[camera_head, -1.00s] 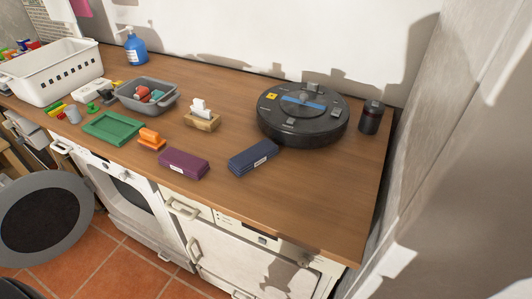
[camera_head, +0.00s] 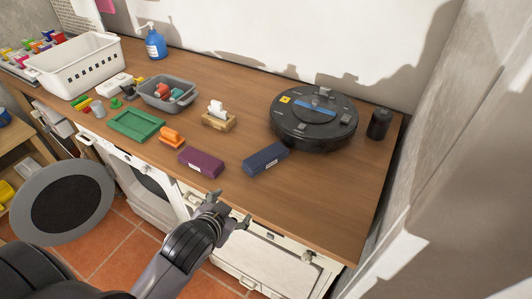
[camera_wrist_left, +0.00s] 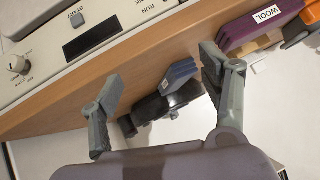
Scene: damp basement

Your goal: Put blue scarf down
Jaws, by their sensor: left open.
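The blue scarf (camera_head: 265,159) is a folded dark blue block with a white label. It lies flat on the wooden worktop (camera_head: 325,205), in front of the round black device. It also shows in the left wrist view (camera_wrist_left: 178,79), between my finger tips. My left gripper (camera_head: 230,208) is open and empty at the front edge of the worktop, nearer to me than the scarf and apart from it. Its two spread fingers also show in the left wrist view (camera_wrist_left: 160,76). My right gripper is not in view.
A folded purple cloth (camera_head: 201,163), labelled WOOL in the wrist view, lies left of the scarf. The round black device (camera_head: 314,128) and a black cylinder (camera_head: 379,124) stand behind. A tissue box (camera_head: 219,122), orange item (camera_head: 171,138) and green tray (camera_head: 137,124) lie left. The right front is clear.

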